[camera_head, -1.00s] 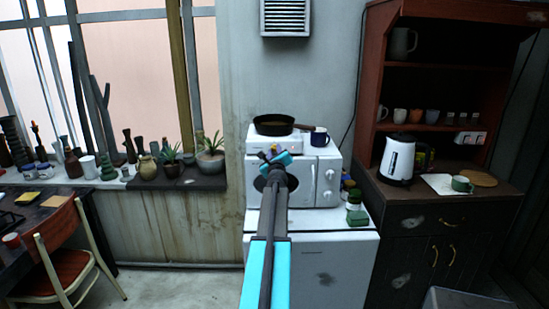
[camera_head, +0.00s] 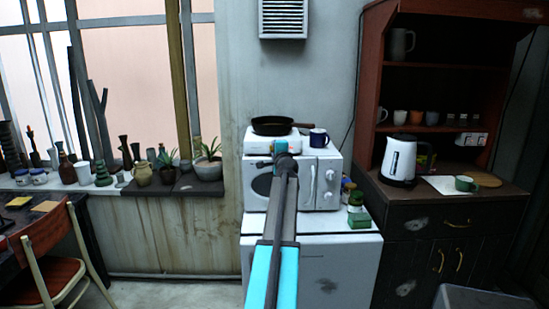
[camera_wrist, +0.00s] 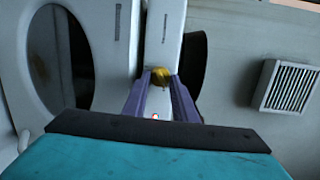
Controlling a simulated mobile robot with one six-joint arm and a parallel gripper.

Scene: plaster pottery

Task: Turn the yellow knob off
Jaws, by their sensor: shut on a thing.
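The yellow knob (camera_wrist: 159,77) is on the front of the white hot plate (camera_wrist: 163,35) in the wrist view. My gripper (camera_wrist: 160,80) has its two purple-grey fingers on either side of the knob, shut on it. In the head view my arm covers the knob and most of the gripper. The hot plate (camera_head: 252,144) sits on top of the white microwave there. How far the knob is turned cannot be told.
The microwave (camera_head: 325,180) stands on a white fridge (camera_head: 340,265). A wooden cabinet (camera_head: 440,245) with a kettle (camera_head: 398,160) is at right.

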